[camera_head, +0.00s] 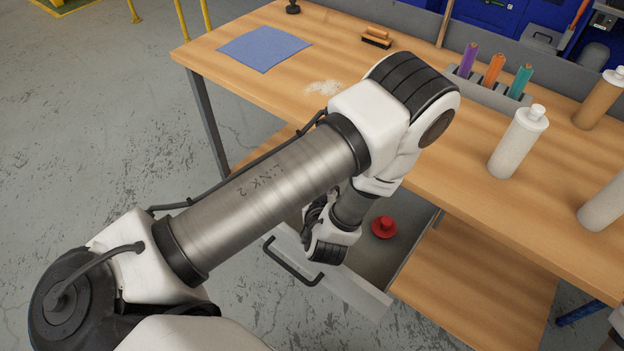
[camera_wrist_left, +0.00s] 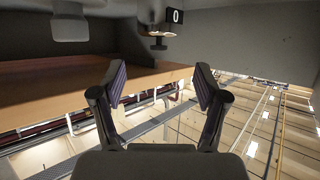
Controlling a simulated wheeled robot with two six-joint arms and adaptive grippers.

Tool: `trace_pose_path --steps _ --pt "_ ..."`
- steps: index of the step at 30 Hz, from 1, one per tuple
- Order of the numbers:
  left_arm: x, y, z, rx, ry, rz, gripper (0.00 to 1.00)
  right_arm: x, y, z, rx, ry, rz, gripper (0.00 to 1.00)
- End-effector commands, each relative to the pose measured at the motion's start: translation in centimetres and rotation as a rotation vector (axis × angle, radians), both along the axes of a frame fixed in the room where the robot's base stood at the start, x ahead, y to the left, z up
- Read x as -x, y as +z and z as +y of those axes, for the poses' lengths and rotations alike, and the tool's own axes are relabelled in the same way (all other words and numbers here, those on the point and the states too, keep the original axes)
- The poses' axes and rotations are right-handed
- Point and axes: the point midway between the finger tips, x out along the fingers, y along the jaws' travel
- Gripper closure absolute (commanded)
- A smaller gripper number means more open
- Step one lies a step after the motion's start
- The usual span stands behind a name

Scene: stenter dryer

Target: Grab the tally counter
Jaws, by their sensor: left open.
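A shiny metal object with a black window showing a white "0" (camera_wrist_left: 160,20) is at the top of the left wrist view. It looks like the tally counter, in front of a grey surface. My left gripper (camera_wrist_left: 160,80) is open and empty, its fingertips apart and short of that object. The wrist picture seems upside down, with roof lights low in it. In the head view my left arm reaches over an open drawer (camera_head: 366,294) under the bench and hides its fingers. I cannot make out the counter there. My right gripper is not in view.
A red knobbed object (camera_head: 384,228) sits in the drawer beside my wrist. The drawer front has a dark handle (camera_head: 290,268). The wooden bench (camera_head: 455,180) above carries a blue cloth (camera_head: 262,48), white bottles (camera_head: 516,145) and coloured tubes. A grey rounded block (camera_wrist_left: 70,25) is left of the counter.

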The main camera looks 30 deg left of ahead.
Motion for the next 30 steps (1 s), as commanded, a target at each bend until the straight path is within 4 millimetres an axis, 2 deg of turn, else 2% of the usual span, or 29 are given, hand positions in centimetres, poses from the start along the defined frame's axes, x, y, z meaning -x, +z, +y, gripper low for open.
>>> trace_pose_path --steps 13,21,23,27,28,30 --pt "-4.9 -2.4 4.0 0.002 0.006 -0.002 0.26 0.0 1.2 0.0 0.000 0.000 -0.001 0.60" --pt "-5.5 -2.8 4.4 0.000 0.000 0.000 0.26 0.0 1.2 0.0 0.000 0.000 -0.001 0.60" --pt "-5.5 -2.8 4.4 0.000 0.001 0.000 0.44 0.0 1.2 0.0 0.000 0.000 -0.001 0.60" --pt "-5.5 -2.9 4.4 0.000 0.001 0.000 0.94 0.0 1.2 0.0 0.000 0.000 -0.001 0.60" --pt "-5.5 -2.9 4.4 0.001 0.001 0.000 1.00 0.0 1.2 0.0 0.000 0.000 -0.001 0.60" --pt "-5.4 -2.9 4.4 0.002 0.001 0.003 1.00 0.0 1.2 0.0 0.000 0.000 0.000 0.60"
